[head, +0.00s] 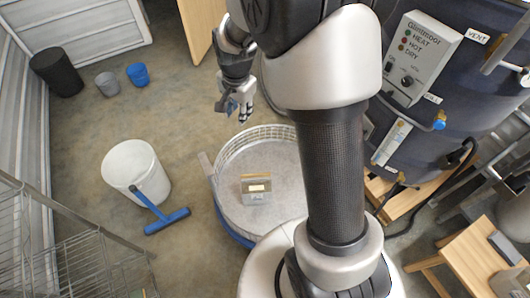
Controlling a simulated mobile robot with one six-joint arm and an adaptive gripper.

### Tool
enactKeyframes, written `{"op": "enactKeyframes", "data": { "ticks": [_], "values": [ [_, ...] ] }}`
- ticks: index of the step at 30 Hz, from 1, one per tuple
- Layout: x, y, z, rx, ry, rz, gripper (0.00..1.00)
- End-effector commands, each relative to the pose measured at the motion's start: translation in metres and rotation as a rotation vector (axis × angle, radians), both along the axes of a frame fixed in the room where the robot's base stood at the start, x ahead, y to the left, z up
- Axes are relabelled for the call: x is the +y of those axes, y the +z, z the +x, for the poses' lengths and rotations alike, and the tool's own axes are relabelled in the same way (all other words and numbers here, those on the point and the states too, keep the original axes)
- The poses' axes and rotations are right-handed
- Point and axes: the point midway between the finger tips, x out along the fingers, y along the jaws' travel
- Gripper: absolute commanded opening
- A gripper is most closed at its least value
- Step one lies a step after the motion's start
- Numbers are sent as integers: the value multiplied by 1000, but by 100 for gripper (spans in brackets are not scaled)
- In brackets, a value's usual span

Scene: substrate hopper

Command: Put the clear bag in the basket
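The basket (223,153) is a round, white wire-mesh basket with a pale grey floor, standing beside my base in the head view. A small package, with a tan upper part, a pale label and a greyish see-through lower part, rests on its floor; it looks like the clear bag (256,196). My gripper (231,111) is above and beyond the basket's far left rim, apart from the package. Its fingers look spread, with nothing clearly held between them. My arm hides the basket's right side.
A white bucket (128,162) and a blue-handled squeegee (166,221) are left of the basket. A wire rack (75,260) stands at lower left. A large dark vessel with a control box (423,58) fills the right. A wooden stool (480,255) is at lower right.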

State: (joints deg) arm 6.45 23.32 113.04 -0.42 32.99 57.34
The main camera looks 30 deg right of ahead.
Motion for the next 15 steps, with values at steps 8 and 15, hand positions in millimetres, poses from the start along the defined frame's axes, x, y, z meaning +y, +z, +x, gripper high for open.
{"op": "enactKeyframes", "data": {
  "ticks": [8,15],
  "values": [
    [28,119,-95,-87,434,-101,29],
    [45,162,-191,-150,793,-209,29]
  ]
}}
